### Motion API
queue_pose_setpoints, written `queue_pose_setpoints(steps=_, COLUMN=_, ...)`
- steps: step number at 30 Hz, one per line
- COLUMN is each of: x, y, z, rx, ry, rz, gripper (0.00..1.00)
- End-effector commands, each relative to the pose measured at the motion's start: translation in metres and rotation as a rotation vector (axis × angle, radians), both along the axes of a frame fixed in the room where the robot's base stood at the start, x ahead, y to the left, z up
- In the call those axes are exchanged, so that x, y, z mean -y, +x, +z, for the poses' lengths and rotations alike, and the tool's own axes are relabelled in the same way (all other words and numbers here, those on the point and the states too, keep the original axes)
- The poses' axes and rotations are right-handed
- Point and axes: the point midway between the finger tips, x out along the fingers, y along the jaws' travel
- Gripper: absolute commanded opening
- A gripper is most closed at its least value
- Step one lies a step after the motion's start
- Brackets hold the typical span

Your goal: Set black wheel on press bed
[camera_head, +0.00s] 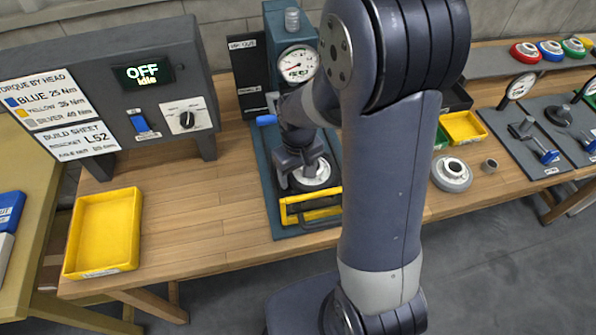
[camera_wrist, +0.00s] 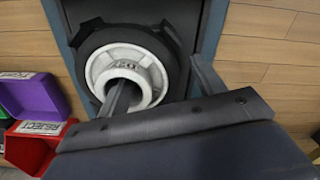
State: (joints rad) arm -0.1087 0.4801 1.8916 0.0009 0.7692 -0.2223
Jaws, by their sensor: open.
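The black wheel (camera_wrist: 125,38), a black tyre with a white hub, lies flat on the dark press bed (camera_wrist: 214,22) in the wrist view. In the head view its white hub (camera_head: 316,176) shows under the teal press (camera_head: 280,25), partly hidden by my arm. My gripper (camera_wrist: 163,78) is open at the wheel, and it also shows in the head view (camera_head: 301,180). One finger is over or inside the hub's centre hole; the other is beyond the tyre's right side. I cannot tell whether either finger touches the wheel.
A yellow bar (camera_head: 310,200) crosses the front of the bed. Left stand a control box (camera_head: 140,85) reading OFF, Idle and a yellow tray (camera_head: 103,232). A grey wheel (camera_head: 451,176) lies right of my arm. Purple (camera_wrist: 33,98) and red (camera_wrist: 30,148) bins show in the wrist view.

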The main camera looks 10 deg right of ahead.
Motion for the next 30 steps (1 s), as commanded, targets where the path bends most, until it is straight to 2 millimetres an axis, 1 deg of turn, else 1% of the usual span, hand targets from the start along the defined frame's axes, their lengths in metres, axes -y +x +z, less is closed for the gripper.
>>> queue_pose_setpoints(steps=5, x=0.0, y=0.0, z=0.003, rx=0.001, ry=0.0, rz=0.0, gripper=0.65)
queue_pose_setpoints(steps=8, x=0.0, y=0.001, z=0.013, rx=0.003, ry=0.0, rz=0.0, gripper=0.65)
queue_pose_setpoints(steps=11, x=0.0, y=0.001, z=0.029, rx=0.006, ry=0.001, rz=0.0, gripper=0.65)
queue_pose_setpoints(steps=18, x=0.0, y=0.001, z=0.078, rx=0.006, ry=0.001, rz=0.0, gripper=0.65)
queue_pose_setpoints(steps=21, x=0.0, y=0.001, z=0.093, rx=0.004, ry=0.0, rz=0.0, gripper=0.65)
queue_pose_setpoints(steps=25, x=0.0, y=0.0, z=0.104, rx=0.002, ry=0.0, rz=0.0, gripper=0.65)
queue_pose_setpoints(steps=30, x=0.0, y=0.0, z=0.108, rx=0.0, ry=0.0, rz=0.0, gripper=0.65)
